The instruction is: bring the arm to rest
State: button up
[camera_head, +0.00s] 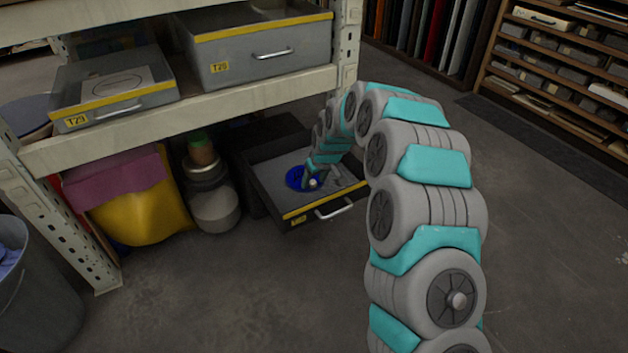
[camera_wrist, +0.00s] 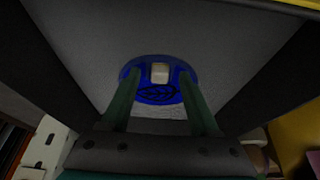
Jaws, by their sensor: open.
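My arm reaches down into an open grey drawer (camera_head: 270,178) at the bottom of the shelf. My gripper (camera_head: 310,179) is low inside it, at a round blue piece (camera_head: 294,177). In the wrist view my gripper (camera_wrist: 158,78) is open, with its two green fingers spread over the blue piece (camera_wrist: 158,97), which has a dark leaf-like pattern. A small pale block (camera_wrist: 160,72) shows on the blue piece between the fingertips. I cannot tell whether the fingers touch either one.
The shelf board (camera_head: 190,115) and upright (camera_head: 346,45) stand close to my arm. Drawers T29 (camera_head: 115,105) and T25 (camera_head: 255,70) are above. A yellow bag (camera_head: 145,213), a canister (camera_head: 214,208) and a grey bin (camera_head: 40,300) stand left. The floor at right is clear.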

jog(key=s+d+r+m+g+p, duration=0.1)
jog(key=s+d+r+p, duration=0.3)
jog(key=s+r, duration=0.7)
jog(key=s+d+r+m+g+p, duration=0.1)
jog(key=s+d+r+p, duration=0.1)
jog(key=s+d+r, duration=0.7)
jog(key=s+d+r+m+g+p, duration=0.1)
jog(key=s+d+r+p, duration=0.1)
jog(key=s, duration=0.8)
jog(key=s+d+r+m+g+h+p, duration=0.1)
jog(key=s+d+r+m+p, duration=0.1)
jog(key=s, duration=0.9)
jog(key=s+d+r+m+g+h+p, duration=0.1)
jog(key=s+d+r+p, duration=0.1)
jog(key=s+r, duration=0.4)
jog(key=s+d, duration=0.1)
jog(key=s, duration=0.3)
jog(key=shift+s+d+m, duration=0.2)
jog(key=shift+s+m, duration=0.15)
jog(key=shift+m, duration=0.05)
jog(key=shift+c, duration=0.4)
